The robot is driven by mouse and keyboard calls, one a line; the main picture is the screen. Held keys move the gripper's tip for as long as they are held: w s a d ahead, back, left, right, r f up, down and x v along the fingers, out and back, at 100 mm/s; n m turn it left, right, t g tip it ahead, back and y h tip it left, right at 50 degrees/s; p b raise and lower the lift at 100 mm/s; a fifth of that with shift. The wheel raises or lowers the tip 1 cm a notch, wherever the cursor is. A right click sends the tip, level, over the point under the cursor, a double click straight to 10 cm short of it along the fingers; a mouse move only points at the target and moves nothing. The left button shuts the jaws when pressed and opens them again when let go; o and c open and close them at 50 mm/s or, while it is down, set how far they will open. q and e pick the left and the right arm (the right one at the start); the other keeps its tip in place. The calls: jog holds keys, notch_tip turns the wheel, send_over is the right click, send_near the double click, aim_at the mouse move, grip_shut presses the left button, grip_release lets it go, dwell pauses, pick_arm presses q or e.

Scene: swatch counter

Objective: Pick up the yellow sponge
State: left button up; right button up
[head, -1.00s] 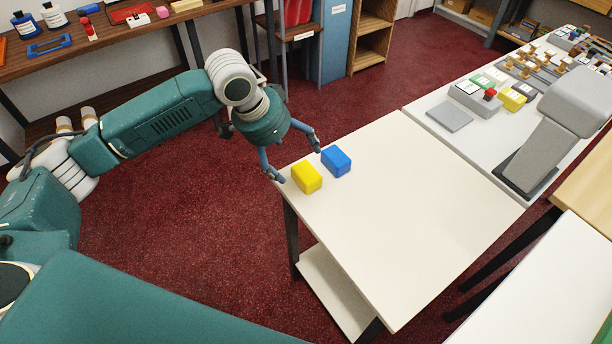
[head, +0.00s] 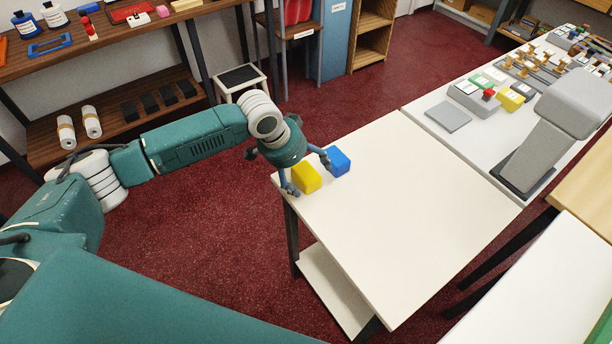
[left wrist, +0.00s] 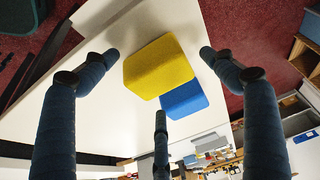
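The yellow sponge (head: 306,177) lies on the near-left corner area of the white table (head: 400,220). A blue sponge (head: 338,160) lies just behind it to the right. My left gripper (head: 308,176) is over the yellow sponge, with its fingers spread. In the left wrist view, the yellow sponge (left wrist: 158,67) sits between the open fingers of my left gripper (left wrist: 158,75), with clear gaps to the side fingers. The blue sponge (left wrist: 184,98) shows beyond it. My right gripper is not in view.
A second counter (head: 480,140) behind the table holds a grey block, a grey stand and several small items. A shelf unit (head: 120,60) with bottles stands at the back left. The rest of the white table is bare.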

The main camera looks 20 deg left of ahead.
aim_at(304, 173)
pick_arm(q)
jog(key=c, duration=1.1)
jog(key=shift+r, duration=0.15)
jog(key=shift+r+b, duration=0.9)
jog(key=shift+r, duration=9)
jog(key=shift+o, duration=0.5)
